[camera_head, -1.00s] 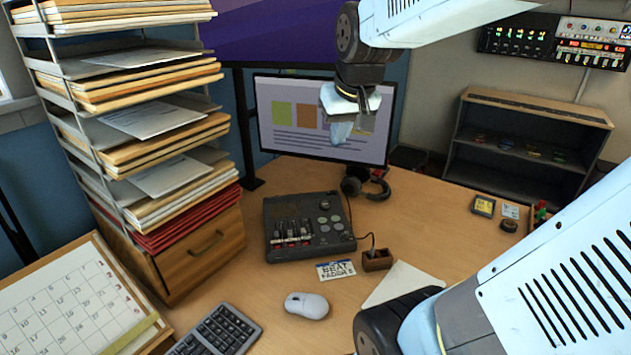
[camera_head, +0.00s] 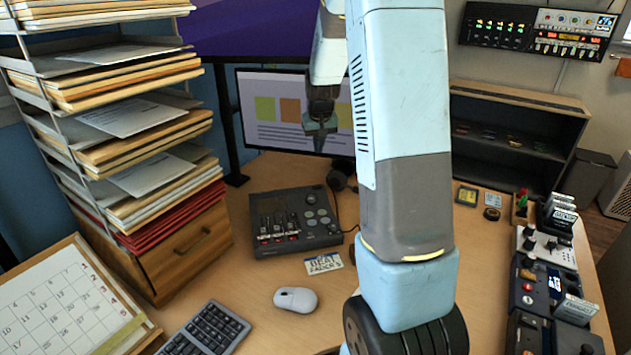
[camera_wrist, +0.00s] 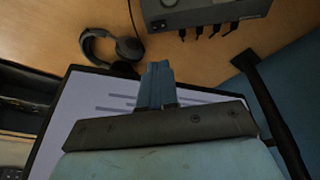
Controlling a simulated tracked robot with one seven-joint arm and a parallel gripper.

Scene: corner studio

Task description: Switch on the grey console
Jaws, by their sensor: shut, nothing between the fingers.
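A dark grey console (camera_head: 292,222) with faders, round knobs and pads lies on the desk, left of centre in the head view. One edge of it, with several plugs, shows at the top of the wrist view (camera_wrist: 205,10).
A monitor (camera_head: 262,137) stands behind the console, and headphones (camera_wrist: 112,48) lie by it. A paper rack (camera_head: 125,130) stands left. Several small devices (camera_head: 545,285) line the right edge. My arm hides part of the desk.

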